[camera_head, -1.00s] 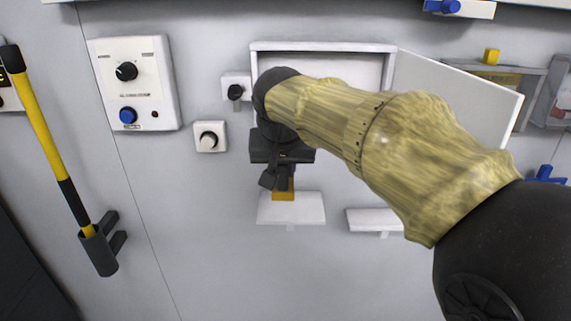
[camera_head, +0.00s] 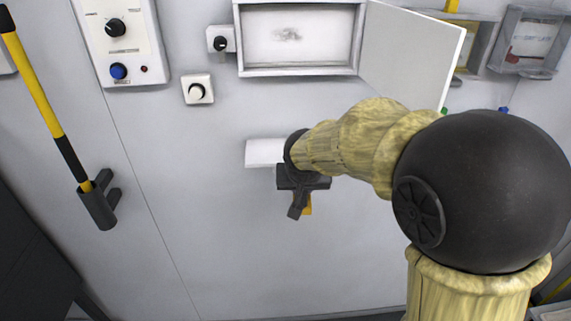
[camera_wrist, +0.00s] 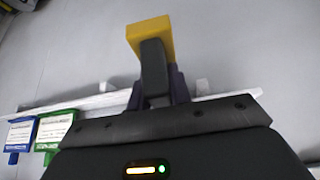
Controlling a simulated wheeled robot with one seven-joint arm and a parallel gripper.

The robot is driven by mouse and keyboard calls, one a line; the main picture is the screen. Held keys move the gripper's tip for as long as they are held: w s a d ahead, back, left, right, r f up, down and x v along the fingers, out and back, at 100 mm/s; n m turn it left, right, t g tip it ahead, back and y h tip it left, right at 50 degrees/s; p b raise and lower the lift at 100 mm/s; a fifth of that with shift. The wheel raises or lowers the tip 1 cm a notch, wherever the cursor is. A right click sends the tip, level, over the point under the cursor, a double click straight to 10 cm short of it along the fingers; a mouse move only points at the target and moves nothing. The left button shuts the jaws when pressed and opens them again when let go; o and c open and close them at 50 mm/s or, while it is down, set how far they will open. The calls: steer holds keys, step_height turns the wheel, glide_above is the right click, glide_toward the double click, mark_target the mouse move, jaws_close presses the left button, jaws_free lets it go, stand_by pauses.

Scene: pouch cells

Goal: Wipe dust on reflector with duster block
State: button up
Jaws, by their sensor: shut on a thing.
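My gripper (camera_head: 300,207) is shut on the yellow duster block (camera_head: 308,206), held in front of the wall, lower in the head view than the white shelf. In the wrist view the block (camera_wrist: 150,38) sticks out beyond the dark fingers, one of which covers part of it. The reflector (camera_head: 262,48) is the pale panel inside an open white wall box, at the top of the head view. A grey dust smudge (camera_head: 288,35) shows on it. The block is well apart from the reflector.
The box's white door (camera_head: 410,52) stands open to the right. A white shelf (camera_head: 262,153) is partly behind my arm. Knob panels (camera_head: 119,40) and a yellow-handled tool (camera_head: 47,100) in a holder are at left. Blue and green tags (camera_wrist: 52,128) show in the wrist view.

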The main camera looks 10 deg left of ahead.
steer(key=d+f, duration=0.6)
steer(key=f, duration=0.5)
steer(key=s+d+f+m, duration=0.1)
steer(key=d+f, duration=0.6)
steer(key=f, duration=0.5)
steer(key=s+d+f, duration=0.1)
steer(key=d+f, duration=0.6)
steer(key=f, duration=0.5)
steer(key=shift+d+m+h, duration=0.25)
steer(key=shift+m+h, duration=0.15)
steer(key=shift+w+a, duration=0.1)
steer(key=shift+w, duration=0.05)
